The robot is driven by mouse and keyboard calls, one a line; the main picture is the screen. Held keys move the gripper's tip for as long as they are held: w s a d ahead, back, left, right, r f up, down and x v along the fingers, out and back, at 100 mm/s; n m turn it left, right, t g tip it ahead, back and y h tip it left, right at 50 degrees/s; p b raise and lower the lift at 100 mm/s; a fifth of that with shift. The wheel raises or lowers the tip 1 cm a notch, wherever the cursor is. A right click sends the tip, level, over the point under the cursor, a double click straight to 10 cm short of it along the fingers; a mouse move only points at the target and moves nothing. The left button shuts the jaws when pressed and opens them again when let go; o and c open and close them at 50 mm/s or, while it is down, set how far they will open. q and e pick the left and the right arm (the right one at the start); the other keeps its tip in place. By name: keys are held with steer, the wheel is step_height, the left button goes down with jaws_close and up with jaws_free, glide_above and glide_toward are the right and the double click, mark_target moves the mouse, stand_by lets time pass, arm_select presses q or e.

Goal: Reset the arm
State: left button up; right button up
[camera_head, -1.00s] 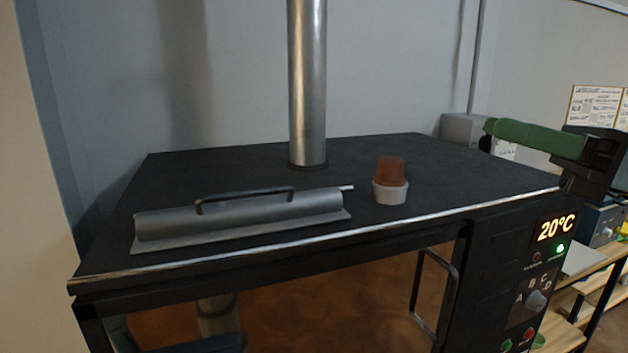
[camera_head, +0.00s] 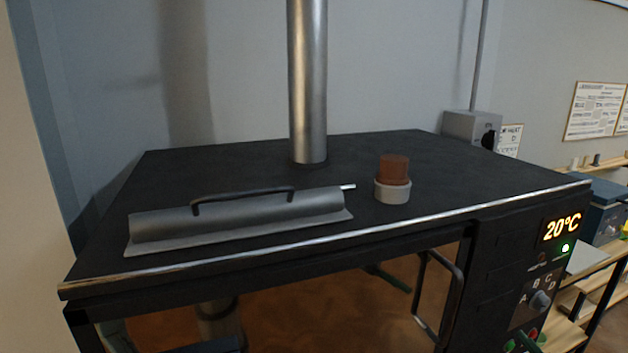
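Neither of my grippers shows clearly in the head view. A dark green shape (camera_head: 525,341) is cut off at the bottom edge, by the kiln's buttons; I cannot tell whether it is part of my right arm. A dark, greenish bar (camera_head: 388,277) shows in the kiln's glass front and looks like a reflection. The black kiln (camera_head: 240,170) fills the middle of the view, its display (camera_head: 562,227) reading 20°C.
On the kiln top lie a grey metal piece with a black handle (camera_head: 240,214) and a white cup with a brown block (camera_head: 393,180). A steel flue (camera_head: 308,80) rises behind them. A grey wall box (camera_head: 472,128) and wooden shelving (camera_head: 590,285) are at right.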

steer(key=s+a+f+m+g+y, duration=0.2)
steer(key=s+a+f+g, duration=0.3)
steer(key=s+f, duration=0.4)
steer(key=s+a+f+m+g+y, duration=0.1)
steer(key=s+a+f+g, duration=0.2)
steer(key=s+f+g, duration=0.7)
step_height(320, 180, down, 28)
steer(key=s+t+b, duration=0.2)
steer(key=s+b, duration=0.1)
steer(key=b, duration=0.3)
arm_select(q)
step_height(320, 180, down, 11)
steer(key=b, duration=0.5)
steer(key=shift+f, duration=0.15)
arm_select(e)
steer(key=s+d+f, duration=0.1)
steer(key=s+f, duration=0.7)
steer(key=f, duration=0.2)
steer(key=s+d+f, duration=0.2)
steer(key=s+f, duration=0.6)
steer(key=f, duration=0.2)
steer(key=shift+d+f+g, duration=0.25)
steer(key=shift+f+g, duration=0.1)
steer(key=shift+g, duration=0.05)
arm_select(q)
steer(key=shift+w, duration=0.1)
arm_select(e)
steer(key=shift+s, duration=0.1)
